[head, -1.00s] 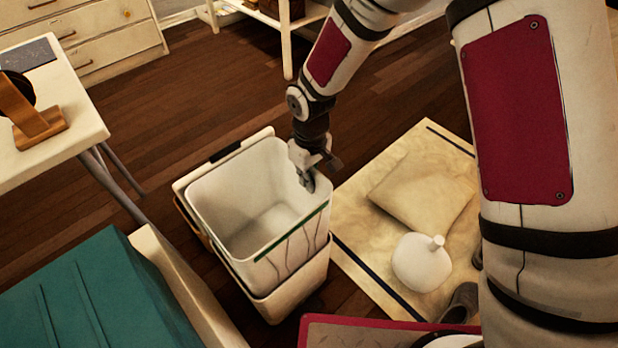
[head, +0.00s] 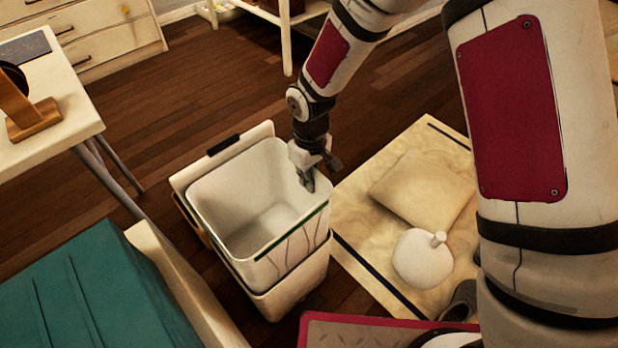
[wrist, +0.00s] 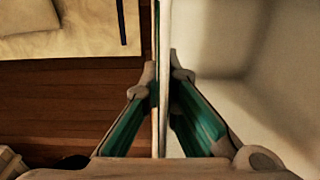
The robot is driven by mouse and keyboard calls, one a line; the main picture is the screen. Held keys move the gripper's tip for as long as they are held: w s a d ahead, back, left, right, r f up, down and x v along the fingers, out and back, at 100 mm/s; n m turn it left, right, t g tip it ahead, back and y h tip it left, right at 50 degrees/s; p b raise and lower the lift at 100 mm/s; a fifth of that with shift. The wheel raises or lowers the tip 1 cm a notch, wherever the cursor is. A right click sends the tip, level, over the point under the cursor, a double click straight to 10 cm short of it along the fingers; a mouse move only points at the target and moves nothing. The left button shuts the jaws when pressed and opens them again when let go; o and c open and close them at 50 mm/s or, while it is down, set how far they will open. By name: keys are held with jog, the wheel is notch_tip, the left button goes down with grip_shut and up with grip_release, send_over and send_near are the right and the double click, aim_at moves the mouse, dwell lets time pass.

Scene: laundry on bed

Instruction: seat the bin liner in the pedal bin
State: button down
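The bin liner (head: 235,179) is a white open bucket with a dark green stripe near its front rim. It sits partly inside the cream pedal bin (head: 291,287), standing well above the bin's front edge and looking slightly skewed to it. The bin's lid (head: 187,172) is up behind the liner. My gripper (head: 308,184) is at the liner's right rim. In the wrist view my gripper (wrist: 164,76) has one finger on each side of the liner's thin wall (wrist: 163,112), tips closed against it. The liner's underside is hidden inside the bin.
A mat (head: 362,252) with a cushion (head: 420,188) and a round white object (head: 421,258) lies to the right. A teal-covered bed (head: 90,295) is at lower left, a white table (head: 60,120) at left. Bare wooden floor (head: 190,100) lies behind the bin.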

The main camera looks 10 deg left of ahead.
aim_at(309, 206)
jog(key=shift+f+b, duration=3.4)
jog(key=shift+f, duration=2.95)
jog(key=c, duration=1.7)
grip_release()
jog(key=shift+r, duration=0.1)
notch_tip(309, 206, up, 12)
jog(key=shift+d+f, duration=0.1)
